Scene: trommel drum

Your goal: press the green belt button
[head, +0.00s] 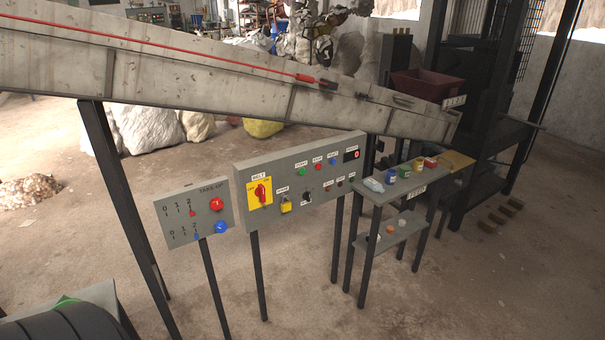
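The green button (302,172) sits in the upper row of the grey control panel (277,171), left of a red button (318,167) and a blue button (334,162). Small white labels above these buttons are too small to read surely. A label reading BELT stands over a yellow plate with a red rotary switch (260,192) at the panel's left. A yellow padlock (286,207) and a black selector switch (307,198) are below the green button. Nothing covers the green button. Neither of my grippers is in view.
A smaller take-up panel (184,217) stands to the left. A conveyor frame (190,75) with a red cord runs above the panels. A small two-level stand (377,197) with coloured items is at the right. The floor in front is largely clear.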

